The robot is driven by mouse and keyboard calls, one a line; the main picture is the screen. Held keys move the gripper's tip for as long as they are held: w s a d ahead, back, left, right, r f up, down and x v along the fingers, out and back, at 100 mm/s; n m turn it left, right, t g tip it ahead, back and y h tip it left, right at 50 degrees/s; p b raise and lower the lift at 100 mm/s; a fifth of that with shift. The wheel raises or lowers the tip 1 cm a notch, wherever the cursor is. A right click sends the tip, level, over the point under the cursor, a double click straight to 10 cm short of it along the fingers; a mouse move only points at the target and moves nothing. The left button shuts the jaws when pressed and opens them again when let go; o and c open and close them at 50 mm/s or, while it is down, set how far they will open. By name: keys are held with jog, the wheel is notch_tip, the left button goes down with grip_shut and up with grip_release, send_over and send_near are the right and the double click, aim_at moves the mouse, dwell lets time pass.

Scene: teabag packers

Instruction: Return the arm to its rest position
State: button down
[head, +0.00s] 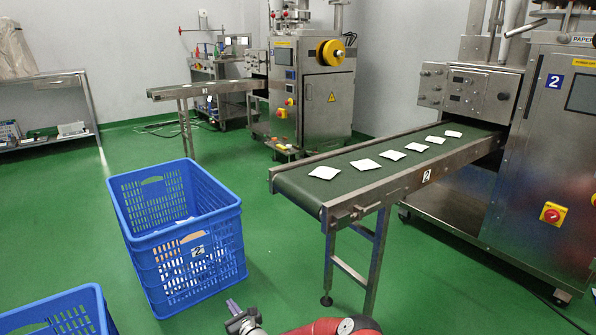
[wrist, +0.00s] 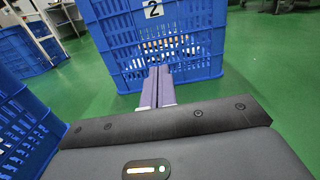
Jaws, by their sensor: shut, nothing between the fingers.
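My gripper (head: 233,307) shows at the bottom of the head view, low in front of a blue crate. In the wrist view my gripper (wrist: 158,72) has its two purple-grey fingers together with nothing between them. Part of my red and dark arm shows at the bottom edge of the head view. The fingers point toward the blue crate marked 2 (head: 190,278), which also fills the top middle of the wrist view (wrist: 188,38). I cannot tell the exact gap between fingertips and crate. White items show through the crate's slots.
A conveyor (head: 290,183) with several white teabag packets stands right of the crate, joined to packing machine 2 (head: 565,130). Another blue crate (head: 60,312) is at the lower left. A second machine (head: 325,100) and a metal table (head: 50,78) stand behind. Green floor (head: 70,215) lies open at left.

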jog(key=s+a+r+n+g+y+p, duration=0.1)
jog(key=s+r+n+g+y, duration=0.1)
jog(key=r+n, duration=0.35)
jog(key=s+a+r+n+g+y, duration=0.1)
jog(key=a+r+n+g+y, duration=0.1)
jog(key=r, duration=0.6)
jog(key=s+a+r+n+g+y+p, duration=0.1)
jog(key=s+r+n+g+y, duration=0.1)
jog(key=r+n+g+y, duration=0.3)
jog(key=s+d+r+n+g+h+p, duration=0.1)
jog(key=s+d+r+n+g+h, duration=0.15)
jog(key=s+r+n, duration=0.35)
jog(key=s+d+r+n+g+h, duration=0.1)
jog(key=s+r+n+g+h, duration=0.2)
jog(key=r, duration=0.5)
jog(key=s+d+r+n+t+h+p, duration=0.1)
jog(key=s+d+r+n+t+h, duration=0.1)
jog(key=s+d+r+h, duration=0.3)
jog(key=s+d+r+n+t+h+p, duration=0.1)
jog(key=s+d+r+h, duration=0.3)
jog(key=s+d, duration=1)
jog(key=s+d+r+n+t+h+p, duration=0.2)
jog(key=s+d+r+h, duration=0.3)
jog(key=s+d, duration=0.5)
jog(key=d+r+n+p, duration=0.1)
jog(key=d, duration=0.7)
jog(key=shift+d+r+n+t+h, duration=0.3)
jog(key=shift+d+n+t+h, duration=0.05)
